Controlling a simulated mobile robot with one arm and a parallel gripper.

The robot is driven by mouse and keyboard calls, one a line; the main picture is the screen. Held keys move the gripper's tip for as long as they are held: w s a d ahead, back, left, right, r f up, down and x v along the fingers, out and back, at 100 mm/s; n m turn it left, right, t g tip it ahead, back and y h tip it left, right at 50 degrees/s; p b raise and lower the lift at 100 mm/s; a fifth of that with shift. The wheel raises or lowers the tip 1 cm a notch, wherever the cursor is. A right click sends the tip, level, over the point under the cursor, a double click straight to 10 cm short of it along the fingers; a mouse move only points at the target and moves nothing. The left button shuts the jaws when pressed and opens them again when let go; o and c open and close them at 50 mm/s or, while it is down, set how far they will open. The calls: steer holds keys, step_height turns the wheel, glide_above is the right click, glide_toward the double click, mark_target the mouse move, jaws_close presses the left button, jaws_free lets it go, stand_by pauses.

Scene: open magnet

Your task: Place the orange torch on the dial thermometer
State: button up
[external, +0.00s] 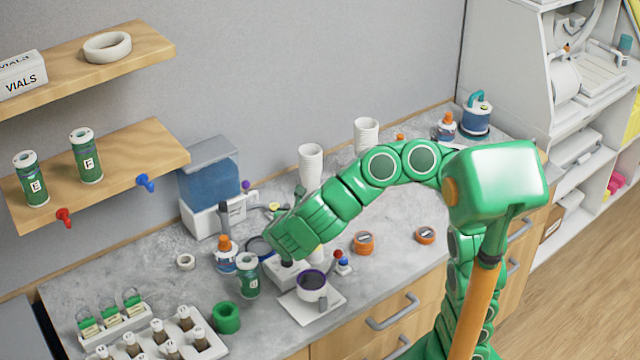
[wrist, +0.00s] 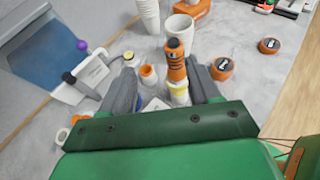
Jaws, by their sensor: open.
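An upright orange torch-like object (wrist: 175,62) with a dark top and dark bands shows in the wrist view. It appears between the two grey fingers of my gripper (wrist: 165,92), with a yellow and white part (wrist: 180,92) just below it. My gripper is open, and I cannot tell whether a finger touches the object. In the external view my gripper (external: 290,252) is low over the counter, and the hand seems to hide the object. I cannot surely identify the dial thermometer. Two round orange items with dark and white faces, a nearer one (external: 364,243) and a farther one (external: 425,235), lie on the counter.
A blue-tank device (external: 208,180) stands by the wall. White cup stacks (external: 310,165) stand behind my arm. A purple-rimmed mug (external: 312,284), a green canister (external: 247,275) and an orange-capped bottle (external: 225,255) crowd the near side. The counter right of the round orange items is fairly clear.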

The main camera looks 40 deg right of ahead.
steer(key=w+a+r+n+t+y, duration=0.2)
steer(key=w+a+r+n+y, duration=0.35)
steer(key=n, duration=0.45)
steer(key=w+a+r+n+t+y, duration=0.2)
steer(key=a+r+n+y, duration=0.2)
steer(key=r+n+y, duration=0.45)
steer(key=s+d+f+n+g, duration=0.5)
steer(key=s+f+n, duration=0.2)
steer(key=s+n, duration=0.35)
steer(key=s+d+f+n+g, duration=0.4)
steer(key=s+d+f+n, duration=0.2)
steer(key=s+f+n, duration=0.35)
steer(key=s+d+f+n+g+h, duration=0.3)
steer(key=s+d+n+g, duration=0.3)
steer(key=s+d, duration=0.9)
steer(key=shift+s+f+h, duration=0.15)
steer(key=shift+s+h, duration=0.6)
steer(key=shift+h, duration=0.05)
